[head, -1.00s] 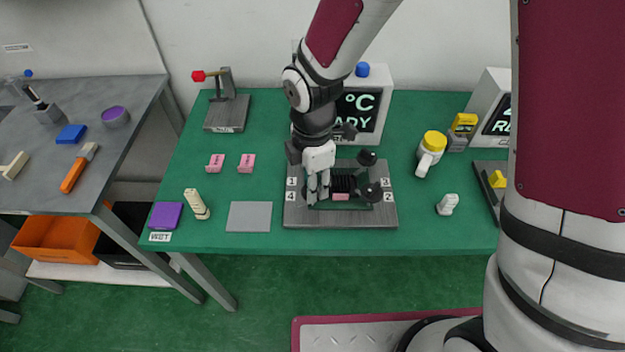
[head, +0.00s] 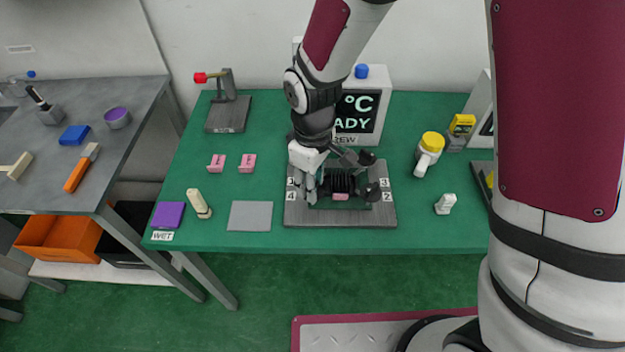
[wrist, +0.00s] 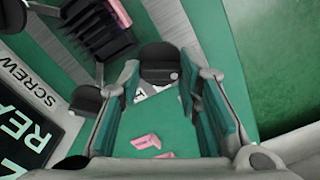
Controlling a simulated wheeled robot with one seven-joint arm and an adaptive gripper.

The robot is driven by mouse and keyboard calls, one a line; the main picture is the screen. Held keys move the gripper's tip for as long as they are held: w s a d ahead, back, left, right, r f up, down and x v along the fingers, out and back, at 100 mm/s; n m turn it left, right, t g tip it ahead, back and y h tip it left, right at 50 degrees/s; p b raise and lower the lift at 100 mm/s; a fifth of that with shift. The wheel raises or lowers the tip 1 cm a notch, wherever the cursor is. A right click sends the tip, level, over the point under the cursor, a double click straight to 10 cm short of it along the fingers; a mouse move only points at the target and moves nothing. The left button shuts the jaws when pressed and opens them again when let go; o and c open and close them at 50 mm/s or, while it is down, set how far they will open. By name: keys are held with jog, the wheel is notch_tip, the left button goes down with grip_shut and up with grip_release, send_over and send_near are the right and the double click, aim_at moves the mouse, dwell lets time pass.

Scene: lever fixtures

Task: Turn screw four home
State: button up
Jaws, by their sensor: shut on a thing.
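The screw fixture is a grey plate (head: 345,220) with number labels 1, 4, 3 and 2 and a black finned block (head: 341,181) in its middle. Black knobs stand at its right corners by labels 3 (head: 367,158) and 2 (head: 374,192). My gripper (head: 311,192) is down at the left side by labels 1 and 4, hiding the front-left knob in the head view. In the wrist view, screw four's black knob (wrist: 160,62) sits between my fingertips, and the gripper is shut on it. Screw one's knob (wrist: 85,98) stands free beside the left finger.
A display box (head: 372,108) stands behind the fixture. A grey pad (head: 250,216) and two pink blocks (head: 217,163) lie to the left. A yellow-topped white item (head: 430,152) and a small white item (head: 446,204) stand right.

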jog(key=m+p, duration=0.1)
jog(key=m, duration=0.4)
jog(key=shift+m, duration=0.3)
jog(key=m+p, duration=0.2)
jog(key=m, duration=0.3)
jog(key=shift+r+p, duration=0.1)
jog(key=shift+p, duration=0.3)
jog(key=m+p, duration=0.2)
jog(key=m, duration=0.3)
jog(key=shift+m+p, duration=0.3)
jog(key=shift+m, duration=0.1)
jog(key=shift+m+p, duration=0.95)
jog(key=shift+m, duration=1.25)
jog(key=o, duration=1.1)
jog(key=shift+o, duration=0.2)
notch_tip(320, 180, up, 12)
